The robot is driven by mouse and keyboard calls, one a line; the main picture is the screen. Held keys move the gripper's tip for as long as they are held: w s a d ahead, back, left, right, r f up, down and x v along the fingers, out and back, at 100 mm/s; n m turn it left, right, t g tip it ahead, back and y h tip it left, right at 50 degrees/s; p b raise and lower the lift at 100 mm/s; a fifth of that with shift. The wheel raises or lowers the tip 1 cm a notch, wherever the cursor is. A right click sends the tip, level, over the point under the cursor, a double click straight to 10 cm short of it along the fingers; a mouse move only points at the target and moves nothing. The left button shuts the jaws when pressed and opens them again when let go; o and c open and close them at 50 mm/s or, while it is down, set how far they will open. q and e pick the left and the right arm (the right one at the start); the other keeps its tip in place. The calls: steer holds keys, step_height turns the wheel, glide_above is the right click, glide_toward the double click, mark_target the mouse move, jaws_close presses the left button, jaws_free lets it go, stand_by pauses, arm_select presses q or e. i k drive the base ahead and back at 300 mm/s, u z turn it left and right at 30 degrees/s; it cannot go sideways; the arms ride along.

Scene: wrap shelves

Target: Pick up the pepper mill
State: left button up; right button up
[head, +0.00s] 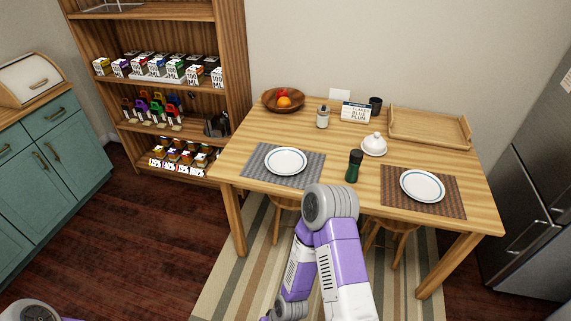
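A dark pepper mill (354,167) with a black top and a green lower body stands upright on the wooden table (330,150). It is near the front edge, between the two place settings. One of my arms, purple and white, rises from the bottom centre, and its grey round joint is just in front of the table edge, below and left of the mill. Neither gripper shows; only a small part of my body is at the bottom left corner. Nothing is touching the mill.
White plates (286,161) (422,186) lie on woven mats. A white domed dish (374,145) is behind the mill. A jar (323,116), fruit bowl (283,100), label card (355,112), dark cup (375,105) and wooden tray (428,127) stand farther back. Stools are under the table.

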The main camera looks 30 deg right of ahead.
mark_target(352, 175)
steer(key=u, duration=0.5)
steer(key=i, duration=1.35)
steer(key=z, duration=0.7)
